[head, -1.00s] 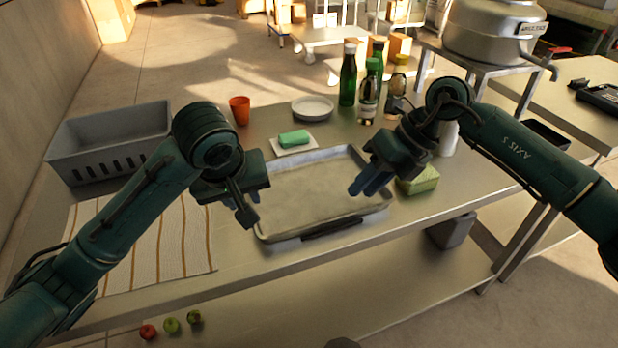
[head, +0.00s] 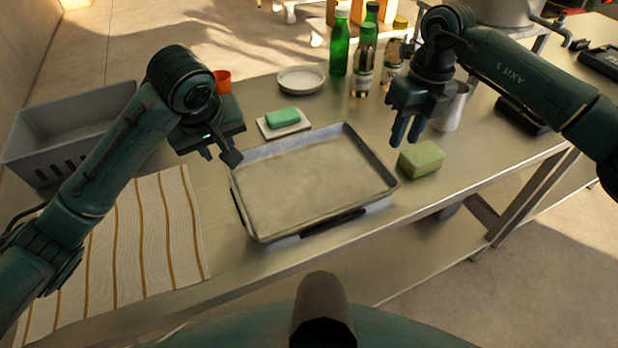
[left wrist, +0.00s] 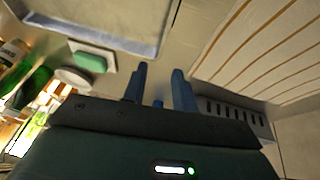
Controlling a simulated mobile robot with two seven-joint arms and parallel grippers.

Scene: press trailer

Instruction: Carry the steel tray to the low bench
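The steel tray (head: 312,182), shallow and rectangular with dark handles on its sides, lies flat and empty on the steel table. Its edge also shows at the top of the left wrist view (left wrist: 105,22). My left gripper (head: 222,157) hangs above the tray's left back corner, apart from it. Its two blue fingers stand apart with nothing between them in the left wrist view (left wrist: 158,90). My right gripper (head: 405,132) points down right of the tray's back right corner, its fingers slightly apart and empty. I cannot identify the low bench for certain.
A green sponge (head: 421,160) sits close right of the tray. A soap dish (head: 283,127) with green soap, a white plate (head: 301,79) and bottles (head: 340,45) stand behind it. A striped cloth (head: 140,235) and grey crate (head: 70,120) are at left.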

